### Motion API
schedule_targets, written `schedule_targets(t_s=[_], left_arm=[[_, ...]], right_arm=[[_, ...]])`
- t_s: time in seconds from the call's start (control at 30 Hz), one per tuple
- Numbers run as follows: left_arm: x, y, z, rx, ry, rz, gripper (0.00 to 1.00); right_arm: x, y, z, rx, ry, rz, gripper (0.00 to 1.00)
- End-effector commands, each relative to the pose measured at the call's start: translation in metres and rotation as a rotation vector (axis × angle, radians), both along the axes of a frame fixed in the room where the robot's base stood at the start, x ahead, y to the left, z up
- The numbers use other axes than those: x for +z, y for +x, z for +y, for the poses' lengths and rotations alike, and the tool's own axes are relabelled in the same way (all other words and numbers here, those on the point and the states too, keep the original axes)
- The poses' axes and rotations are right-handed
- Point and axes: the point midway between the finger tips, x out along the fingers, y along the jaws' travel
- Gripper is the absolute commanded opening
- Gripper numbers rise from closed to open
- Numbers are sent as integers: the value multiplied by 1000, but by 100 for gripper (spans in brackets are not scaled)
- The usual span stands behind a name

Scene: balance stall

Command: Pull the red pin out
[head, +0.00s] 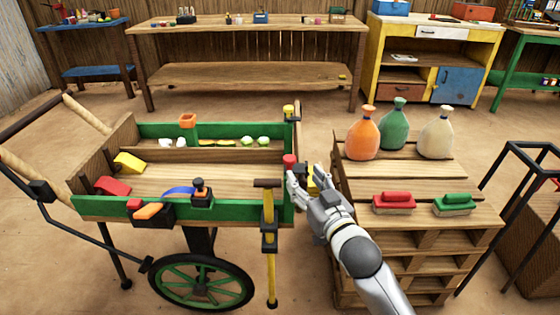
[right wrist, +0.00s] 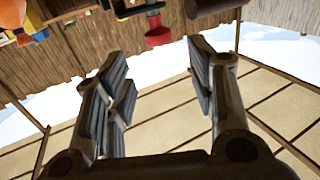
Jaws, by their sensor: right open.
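The red pin (head: 290,160) shows as a red knob at the right end of the green-sided cart (head: 240,208). In the right wrist view the red pin (right wrist: 157,36) appears beyond my fingertips, roughly in line with the gap between them. My right gripper (head: 304,177) is open and empty, close beside the pin on its right. The fingers (right wrist: 162,68) are spread apart and do not visibly touch the pin. The pin's lower part is hidden in the head view. My left gripper is not in view.
A yellow post with a dark handle (head: 268,215) stands at the cart's front right. A slatted wooden stand (head: 405,185) to the right holds orange, green and cream sacks (head: 398,128) and red and green brushes (head: 394,203). A workbench (head: 250,28) stands behind, with bare floor between.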

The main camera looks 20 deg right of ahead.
Motion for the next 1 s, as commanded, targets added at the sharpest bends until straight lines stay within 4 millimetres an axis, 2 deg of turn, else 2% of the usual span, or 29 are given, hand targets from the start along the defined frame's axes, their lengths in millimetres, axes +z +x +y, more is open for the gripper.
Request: schedule_targets(t_s=[0.4,0.6,0.8,1.0], left_arm=[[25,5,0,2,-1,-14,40],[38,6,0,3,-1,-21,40],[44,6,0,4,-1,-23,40],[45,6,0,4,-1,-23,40]], right_arm=[[-1,64,7,-1,0,1,51],[-1,90,10,0,1,2,51],[-1,101,12,0,1,2,51],[-1,103,12,0,0,3,51]])
